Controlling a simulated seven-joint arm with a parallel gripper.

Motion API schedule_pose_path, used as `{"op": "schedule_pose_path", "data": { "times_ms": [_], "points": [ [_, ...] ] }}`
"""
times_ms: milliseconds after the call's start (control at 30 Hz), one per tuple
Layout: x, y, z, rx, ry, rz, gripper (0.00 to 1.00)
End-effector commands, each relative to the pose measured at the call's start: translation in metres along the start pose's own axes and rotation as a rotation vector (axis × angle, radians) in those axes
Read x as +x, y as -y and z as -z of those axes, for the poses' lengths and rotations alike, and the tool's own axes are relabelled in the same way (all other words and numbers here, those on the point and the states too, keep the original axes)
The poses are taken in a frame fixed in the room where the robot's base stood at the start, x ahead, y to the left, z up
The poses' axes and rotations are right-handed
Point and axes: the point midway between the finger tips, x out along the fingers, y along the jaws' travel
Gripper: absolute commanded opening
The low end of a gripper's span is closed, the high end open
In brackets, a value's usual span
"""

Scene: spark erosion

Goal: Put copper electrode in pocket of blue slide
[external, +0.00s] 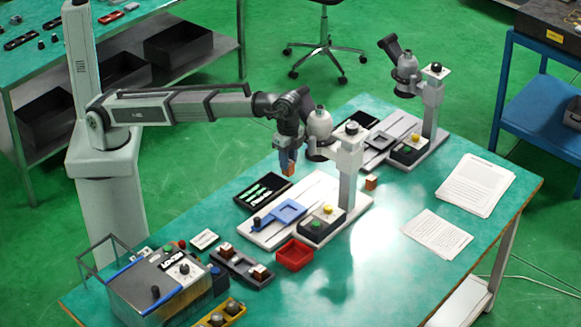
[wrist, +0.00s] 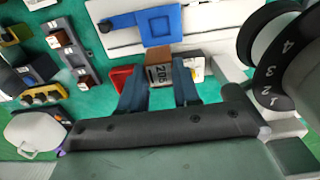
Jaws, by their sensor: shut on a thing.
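My gripper (external: 288,168) is shut on a copper electrode (external: 291,169), a small brown block, and holds it in the air above the bench. In the wrist view the electrode (wrist: 158,68) sits between the two dark blue fingers of my gripper (wrist: 159,88), and a number, seemingly 206, shows on its paler face. The blue slide (external: 276,222) lies on the pale base of the nearer microscope-like stand, in front of and below my gripper. Its square pocket shows as a recess; in the wrist view the slide (wrist: 146,20) is beyond the held electrode.
A red tray (external: 294,254) stands near the slide. A dark grey holder (external: 243,266) carries brown blocks. A black tray (external: 262,190) with green-white strips lies beside the base. The stand's post (external: 350,178) rises close to my gripper. Another brown block (external: 371,182) sits behind the post.

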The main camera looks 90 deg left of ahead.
Motion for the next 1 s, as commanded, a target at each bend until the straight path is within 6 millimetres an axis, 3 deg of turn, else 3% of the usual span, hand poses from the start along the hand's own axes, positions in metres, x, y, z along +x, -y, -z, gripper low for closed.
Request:
{"op": "schedule_pose_path", "data": {
  "times_ms": [300, 500, 1000],
  "points": [
    [0.070, 0.000, -0.002, 0.002, 0.003, -0.001, 0.00],
    [0.103, 0.000, -0.001, 0.003, 0.001, 0.000, 0.00],
    [0.141, 0.000, -0.001, 0.003, 0.002, 0.000, 0.00]
  ]
}}
